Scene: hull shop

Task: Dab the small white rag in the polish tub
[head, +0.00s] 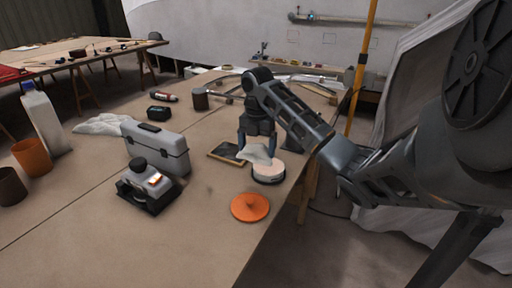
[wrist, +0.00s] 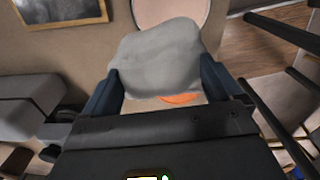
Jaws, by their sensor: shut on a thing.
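My gripper (head: 257,144) is shut on the small white rag (head: 256,154), which hangs bunched between the fingers. The polish tub (head: 268,174), round with pale contents and a dark side, stands on the table near its right edge. In the head view the rag overlaps the tub's upper left rim; I cannot tell whether they touch. In the wrist view the rag (wrist: 157,58) fills the space between my fingers, and the pale tub (wrist: 172,12) shows partly behind it at the top. An orange disc (head: 250,207), perhaps the tub's lid, lies flat in front of the tub.
A framed dark panel (head: 227,153) lies left of the tub. A grey toolbox (head: 156,146) and a black-and-grey tool (head: 147,187) stand further left. The front table area is clear.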

